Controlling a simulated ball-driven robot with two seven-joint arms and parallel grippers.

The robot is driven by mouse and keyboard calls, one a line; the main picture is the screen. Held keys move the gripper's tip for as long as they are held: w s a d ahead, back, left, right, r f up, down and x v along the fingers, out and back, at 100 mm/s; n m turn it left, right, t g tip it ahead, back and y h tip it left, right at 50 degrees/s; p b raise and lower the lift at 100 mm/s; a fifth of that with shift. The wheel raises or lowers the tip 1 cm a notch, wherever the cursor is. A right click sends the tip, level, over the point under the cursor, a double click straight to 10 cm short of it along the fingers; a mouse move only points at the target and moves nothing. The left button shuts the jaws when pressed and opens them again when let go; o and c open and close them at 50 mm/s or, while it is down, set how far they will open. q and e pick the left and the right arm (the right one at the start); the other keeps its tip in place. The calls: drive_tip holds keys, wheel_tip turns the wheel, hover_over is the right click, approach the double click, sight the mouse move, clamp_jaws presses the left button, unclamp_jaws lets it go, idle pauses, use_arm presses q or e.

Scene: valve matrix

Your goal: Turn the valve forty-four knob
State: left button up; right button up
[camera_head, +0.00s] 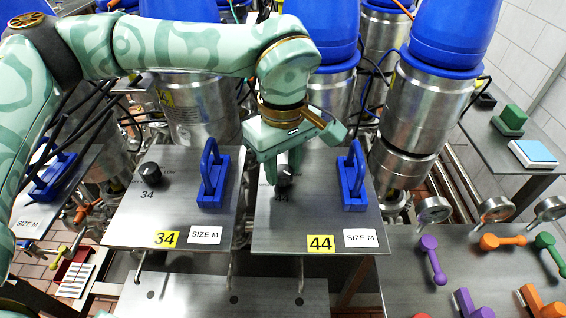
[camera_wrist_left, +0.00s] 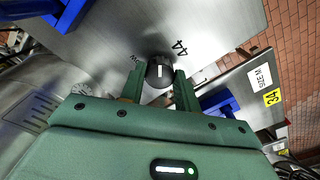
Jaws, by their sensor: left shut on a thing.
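The valve forty-four knob (camera_head: 284,175) is a small black round knob on the grey panel 44 (camera_head: 290,222), above a yellow "44" label (camera_head: 320,242). My left gripper (camera_head: 283,170) reaches down from above and is shut on this knob, partly hiding it in the head view. In the left wrist view the knob (camera_wrist_left: 159,71) sits between the two green fingers of my gripper (camera_wrist_left: 158,88), with a white pointer line on its face and "44" printed beside it. My right gripper is not in view.
A blue handle (camera_head: 352,178) stands right of the knob. Panel 34 (camera_head: 128,222) with its black knob (camera_head: 151,173) and blue handle (camera_head: 211,178) lies to the left. A bench (camera_head: 400,262) with coloured valve handles is at the right. Tall blue-topped steel cylinders (camera_head: 412,110) stand behind.

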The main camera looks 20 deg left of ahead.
sight(283, 170)
use_arm(q)
drive_tip(key=shift+r, duration=0.1)
drive_tip(key=o, duration=1)
wheel_tip(283, 170, up, 16)
drive_tip(key=shift+r+p, duration=0.15)
drive_tip(key=shift+p, duration=0.8)
